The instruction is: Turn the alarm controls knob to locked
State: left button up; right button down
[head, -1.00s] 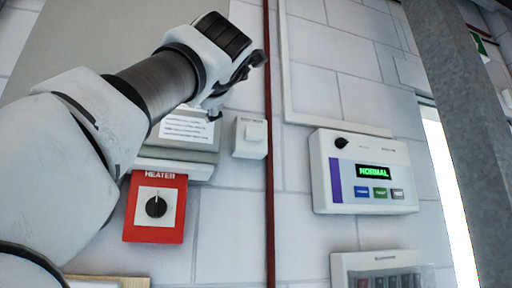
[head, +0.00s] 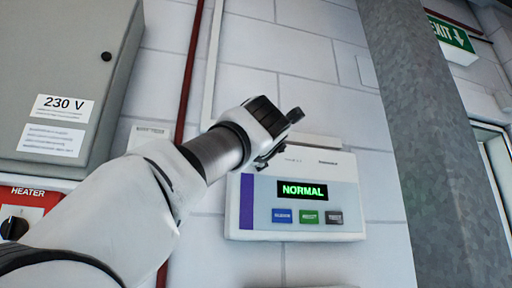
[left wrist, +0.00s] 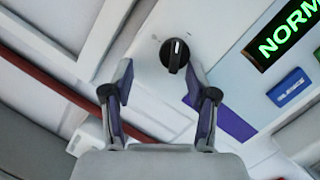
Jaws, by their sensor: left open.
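The alarm panel (head: 300,222) is a white wall box with a green display reading NORMAL and blue, green and dark buttons below it. Its round black knob (left wrist: 175,56) with a white pointer line shows in the left wrist view, but in the head view my left gripper (head: 278,135) hides it. In the left wrist view my open left gripper (left wrist: 160,85) has its two fingers apart, with the knob just beyond and between the fingertips. I cannot tell whether they touch it. My right gripper is not in view.
A red heater switch (head: 22,210) is at the lower left, under a grey 230 V cabinet (head: 70,60). A red pipe (head: 190,75) runs down the wall. A grey column (head: 415,140) stands right of the panel, with a green exit sign (head: 450,35) beyond.

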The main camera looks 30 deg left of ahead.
pick_arm(q)
jog(key=shift+w+d, duration=0.1)
jog(key=shift+d, duration=0.1)
jog(key=shift+w+d+f, duration=0.15)
jog(key=shift+w+d, duration=0.65)
jog(key=shift+w, duration=0.1)
grip_shut()
jog(key=shift+s+a, duration=0.1)
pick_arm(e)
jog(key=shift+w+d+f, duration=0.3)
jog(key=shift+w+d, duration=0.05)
pick_arm(q)
jog(key=shift+f, duration=0.1)
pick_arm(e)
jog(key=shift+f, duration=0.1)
pick_arm(q)
jog(key=shift+d+r+n+g+y+p, duration=0.1)
jog(key=shift+n+g+y+p, duration=0.65)
jog(key=shift+n, duration=3)
jog(key=shift+d+r+n+g+y+p, duration=0.15)
jog(key=shift+n+g+y, duration=1)
jog(key=shift+n, duration=2.55)
jog(key=shift+a+n+g+y+p, duration=0.1)
jog(key=shift+n+g+y+p, duration=0.85)
jog(key=shift+n, duration=2.8)
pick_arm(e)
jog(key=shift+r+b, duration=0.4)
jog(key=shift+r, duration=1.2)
